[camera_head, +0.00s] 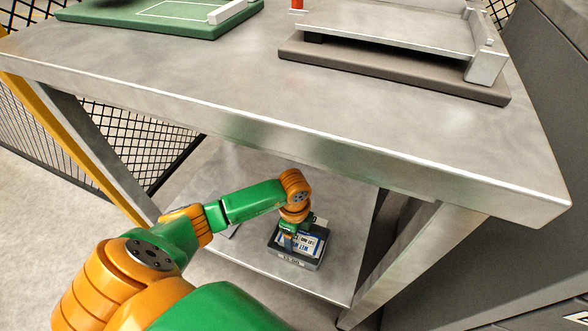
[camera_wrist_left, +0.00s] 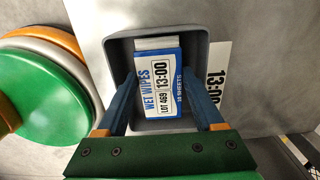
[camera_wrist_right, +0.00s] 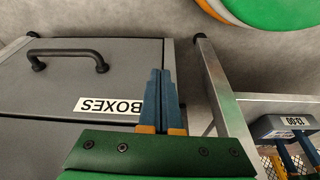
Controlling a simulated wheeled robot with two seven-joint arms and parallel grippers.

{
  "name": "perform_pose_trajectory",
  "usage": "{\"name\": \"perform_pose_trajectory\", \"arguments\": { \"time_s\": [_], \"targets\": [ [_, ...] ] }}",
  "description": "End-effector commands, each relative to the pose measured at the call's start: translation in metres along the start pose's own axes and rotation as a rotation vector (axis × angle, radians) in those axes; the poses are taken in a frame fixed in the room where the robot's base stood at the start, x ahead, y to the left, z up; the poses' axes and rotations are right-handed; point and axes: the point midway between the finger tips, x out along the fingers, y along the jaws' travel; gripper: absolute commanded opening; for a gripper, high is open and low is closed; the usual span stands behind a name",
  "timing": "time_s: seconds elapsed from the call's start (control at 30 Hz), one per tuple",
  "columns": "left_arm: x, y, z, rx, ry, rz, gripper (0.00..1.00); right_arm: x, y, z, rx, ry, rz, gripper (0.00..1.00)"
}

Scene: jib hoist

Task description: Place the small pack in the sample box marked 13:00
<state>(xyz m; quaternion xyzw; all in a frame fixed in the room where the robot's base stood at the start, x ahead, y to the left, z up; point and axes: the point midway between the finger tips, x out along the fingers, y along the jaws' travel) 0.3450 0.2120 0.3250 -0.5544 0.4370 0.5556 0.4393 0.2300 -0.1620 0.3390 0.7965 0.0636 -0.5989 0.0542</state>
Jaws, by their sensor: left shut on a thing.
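The small pack (camera_wrist_left: 160,85), white and blue and printed WET WIPES, 13:00 and LOT 469, is between the fingers of my left gripper (camera_wrist_left: 160,82). It is within the walls of an open grey sample box (camera_wrist_left: 197,45), whose outer label reads 13:00; whether it touches the floor I cannot tell. In the head view the box (camera_head: 293,264) stands on the lower shelf, with my left gripper (camera_head: 290,240) reaching down into it and the pack (camera_head: 312,242) partly visible. My right gripper (camera_wrist_right: 160,75) is shut and empty, away from the box, in front of a grey cabinet.
The metal table top (camera_head: 250,105) overhangs the lower shelf (camera_head: 245,262). A green board (camera_head: 165,14) and a metal tray on a dark base (camera_head: 390,72) are on top. A grey cabinet with a handle (camera_wrist_right: 75,53) and a BOXES label stands to the right. A table leg (camera_head: 400,265) is close by.

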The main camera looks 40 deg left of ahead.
Motion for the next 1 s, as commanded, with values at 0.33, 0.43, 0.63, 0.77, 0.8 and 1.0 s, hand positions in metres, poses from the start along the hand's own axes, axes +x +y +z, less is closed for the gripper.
{"name": "perform_pose_trajectory", "arguments": {
  "time_s": [0.33,0.43,0.63,0.77,0.8,1.0],
  "targets": [
    [0.001,0.0,0.0,0.0,0.0,0.0,0.81,-0.003,0.0,-0.001,0.0,0.004,0.0,0.0],
    [0.001,0.0,0.0,0.0,0.0,0.0,0.81,-0.003,0.0,-0.001,0.0,0.004,0.0,0.0],
    [-0.001,0.0,0.0,0.0,0.0,0.0,0.81,-0.005,0.0,-0.002,0.0,0.008,-0.001,0.0],
    [-0.014,0.0,0.0,-0.001,0.001,0.0,0.81,0.009,0.001,0.001,0.001,-0.012,0.001,0.0],
    [-0.02,0.0,0.0,-0.001,0.001,-0.001,0.81,0.015,0.001,0.002,0.001,-0.017,0.002,0.0],
    [-0.058,-0.001,0.0,0.0,0.002,-0.003,0.81,0.048,0.001,0.013,-0.001,-0.041,0.004,0.0]
  ]
}}
